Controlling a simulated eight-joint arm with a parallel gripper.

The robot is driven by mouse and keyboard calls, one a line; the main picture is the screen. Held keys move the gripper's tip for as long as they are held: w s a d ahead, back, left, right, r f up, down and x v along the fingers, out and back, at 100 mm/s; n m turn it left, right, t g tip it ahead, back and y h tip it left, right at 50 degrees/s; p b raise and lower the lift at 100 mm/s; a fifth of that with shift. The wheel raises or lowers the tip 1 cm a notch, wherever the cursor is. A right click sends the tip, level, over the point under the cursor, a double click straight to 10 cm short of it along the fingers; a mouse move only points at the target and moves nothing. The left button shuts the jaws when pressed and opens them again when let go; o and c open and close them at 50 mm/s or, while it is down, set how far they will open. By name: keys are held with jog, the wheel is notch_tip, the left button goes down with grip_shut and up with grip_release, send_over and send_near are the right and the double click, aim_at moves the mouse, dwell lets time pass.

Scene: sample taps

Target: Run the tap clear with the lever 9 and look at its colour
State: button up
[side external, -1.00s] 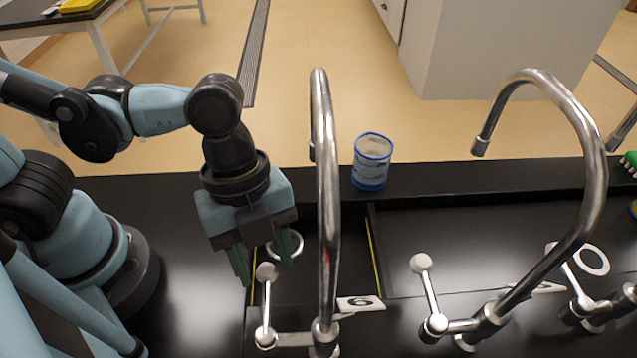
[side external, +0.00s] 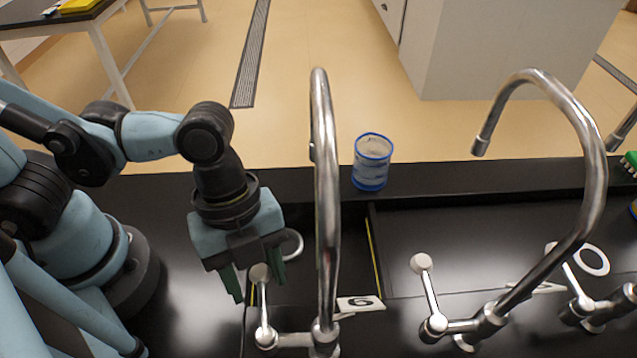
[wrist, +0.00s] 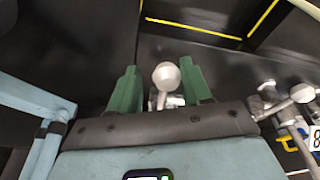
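The nearest tap (side external: 326,200) is a tall chrome gooseneck with a number card (side external: 360,303) beside its base; the digit could be read as 6 or 9. Its lever (side external: 263,310) stands up at the left and ends in a pale round knob (side external: 259,273). My gripper (side external: 257,285) has its two green fingers apart, one on each side of the knob. In the wrist view the knob (wrist: 166,75) sits between the open fingers, with gaps on both sides. I see no water at the spout, so no colour shows.
A second tap (side external: 590,190) with its own lever (side external: 430,295) stands at the right. A clear blue-rimmed beaker (side external: 371,163) is on the ledge behind. A dark basin with yellow edge lines lies below the taps. A card marked 8 (wrist: 315,138) shows at right in the wrist view.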

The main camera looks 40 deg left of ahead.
jog(key=shift+s+a, duration=0.3)
jog(key=shift+s, duration=0.5)
jog(key=shift+s+a, duration=0.35)
jog(key=shift+s, duration=0.4)
jog(key=shift+s+a, duration=0.3)
jog(key=shift+s, duration=0.5)
jog(key=shift+w, duration=0.1)
dwell(1.6)
jog(key=w+d, duration=0.1)
jog(key=w, duration=0.1)
jog(key=w+d, duration=0.1)
jog(key=w, duration=0.3)
jog(key=shift+w+d, duration=0.25)
jog(key=shift+d, duration=0.15)
jog(key=shift+s+a+r, duration=0.15)
jog(key=shift+s+a, duration=0.1)
jog(key=shift+s, duration=0.15)
jog(key=v, duration=0.6)
jog(key=shift+r, duration=0.4)
jog(key=shift+a, duration=0.1)
jog(key=w+a+n+t+y, duration=0.1)
jog(key=w+a+n+t, duration=0.3)
jog(key=a+n, duration=0.5)
jog(key=w+a+r+n+t+y, duration=0.1)
jog(key=w+a+n+t, duration=0.3)
jog(key=w+a+n, duration=0.4)
jog(key=a+n, duration=0.2)
jog(key=n, duration=0.3)
jog(key=shift+w+y, duration=0.35)
jog(key=shift+y, duration=0.05)
